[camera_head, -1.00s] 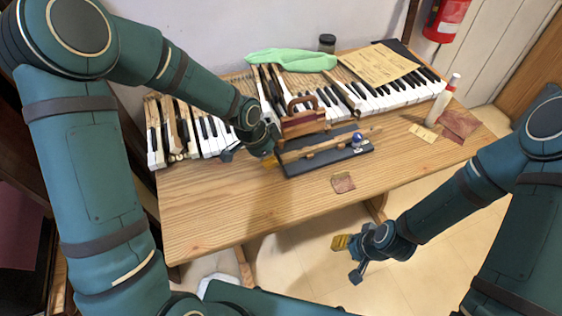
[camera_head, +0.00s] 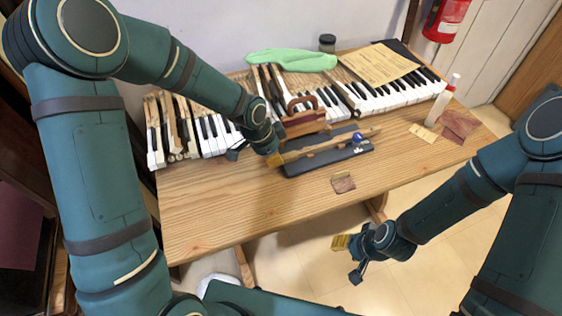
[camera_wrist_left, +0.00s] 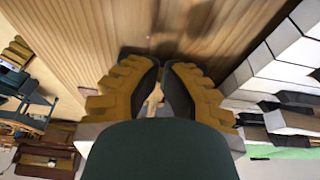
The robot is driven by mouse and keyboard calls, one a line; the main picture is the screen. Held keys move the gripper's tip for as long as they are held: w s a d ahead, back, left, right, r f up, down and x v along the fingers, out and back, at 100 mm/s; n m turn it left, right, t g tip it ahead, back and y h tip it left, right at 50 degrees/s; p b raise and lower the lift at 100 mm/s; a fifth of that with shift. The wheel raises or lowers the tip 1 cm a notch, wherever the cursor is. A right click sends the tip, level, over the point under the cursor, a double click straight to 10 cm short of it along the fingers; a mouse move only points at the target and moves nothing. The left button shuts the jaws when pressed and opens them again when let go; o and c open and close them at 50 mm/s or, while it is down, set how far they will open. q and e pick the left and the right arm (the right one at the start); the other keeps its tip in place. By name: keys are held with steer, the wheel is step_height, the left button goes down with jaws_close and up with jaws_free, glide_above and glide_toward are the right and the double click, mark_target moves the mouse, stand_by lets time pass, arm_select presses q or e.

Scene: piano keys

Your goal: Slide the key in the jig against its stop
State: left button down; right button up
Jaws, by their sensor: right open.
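The long, light wooden key (camera_head: 325,145) lies along the jig, slanting up to the right. Its right end reaches past the jig's edge. My left gripper (camera_head: 273,160) is at the key's left end; I cannot tell whether they touch. In the left wrist view its two yellow, dark-padded fingers (camera_wrist_left: 161,65) are together at the tips. The stop is not clearly visible. My right gripper (camera_head: 346,255) is open and empty, in front of the table.
A red-brown wooden block with a handle (camera_head: 303,124) stands behind the jig. Piano keys (camera_head: 390,97) line the back, with a green cloth (camera_head: 290,60) and a paper sheet (camera_head: 380,64). The front left tabletop (camera_head: 215,205) is clear.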

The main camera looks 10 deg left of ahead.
mark_target(287, 156)
arm_select(q)
steer(key=shift+w+d, duration=0.65)
steer(key=shift+d, duration=0.3)
steer(key=shift+w+d, duration=0.65)
steer(key=shift+d, duration=0.3)
stand_by(2.8)
steer(key=shift+s+a, duration=0.15)
steer(key=shift+a, duration=0.1)
stand_by(0.4)
steer(key=shift+s+a, duration=0.2)
steer(key=shift+a, duration=0.05)
steer(key=shift+r+p, duration=2.55)
steer(key=shift+r, duration=0.95)
